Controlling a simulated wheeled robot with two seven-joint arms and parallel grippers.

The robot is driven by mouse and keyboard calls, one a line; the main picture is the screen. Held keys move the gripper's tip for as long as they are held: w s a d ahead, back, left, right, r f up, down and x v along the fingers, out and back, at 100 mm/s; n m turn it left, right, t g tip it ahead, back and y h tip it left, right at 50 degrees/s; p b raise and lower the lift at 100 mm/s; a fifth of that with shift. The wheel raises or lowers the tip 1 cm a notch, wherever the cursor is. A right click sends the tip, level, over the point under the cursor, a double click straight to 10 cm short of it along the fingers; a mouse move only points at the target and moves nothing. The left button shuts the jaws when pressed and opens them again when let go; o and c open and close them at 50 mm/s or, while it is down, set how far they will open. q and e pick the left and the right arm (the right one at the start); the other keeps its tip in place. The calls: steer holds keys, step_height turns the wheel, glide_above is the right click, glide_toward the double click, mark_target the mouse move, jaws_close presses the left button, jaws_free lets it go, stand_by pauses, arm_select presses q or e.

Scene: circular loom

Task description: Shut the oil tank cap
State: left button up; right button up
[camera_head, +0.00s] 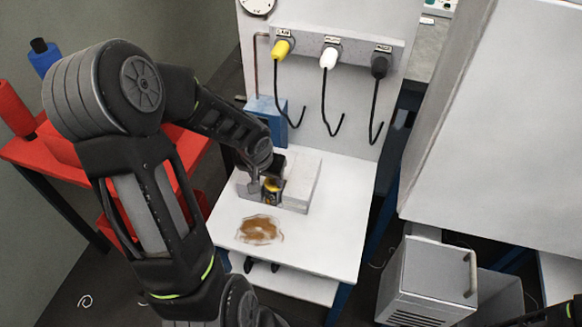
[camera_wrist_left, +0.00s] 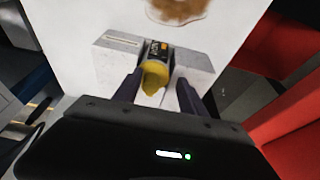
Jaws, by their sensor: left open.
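The oil tank (camera_head: 304,182) looks like a grey block on the white table, and it also shows in the left wrist view (camera_wrist_left: 196,68). A yellow cap (camera_wrist_left: 154,76) sits at a dark, labelled fitting (camera_wrist_left: 158,50) in the middle of the block. In the head view the cap (camera_head: 272,184) is partly covered by my gripper. My left gripper (camera_head: 263,187) is open at the fitting. In the left wrist view its fingers (camera_wrist_left: 158,90) stand on either side of the cap, with a gap on the right. I cannot tell whether they touch it. My right gripper is out of view.
A brown oily stain (camera_head: 260,230) lies on the white table (camera_head: 325,245) in front of the tank. Yellow, white and black handles (camera_head: 329,58) with hanging hooks are on the panel behind. A red table (camera_head: 45,150) stands left, and a grey cabinet (camera_head: 430,275) stands right.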

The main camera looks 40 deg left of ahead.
arm_select(q)
steer(key=shift+d, duration=0.2)
steer(key=shift+s+d+r, duration=0.1)
steer(key=shift+s+r, duration=0.05)
steer(key=shift+s, duration=0.05)
steer(key=s+d+r+p, duration=0.2)
steer(key=s+r, duration=0.1)
steer(key=s, duration=0.2)
steer(key=shift+r, duration=0.3)
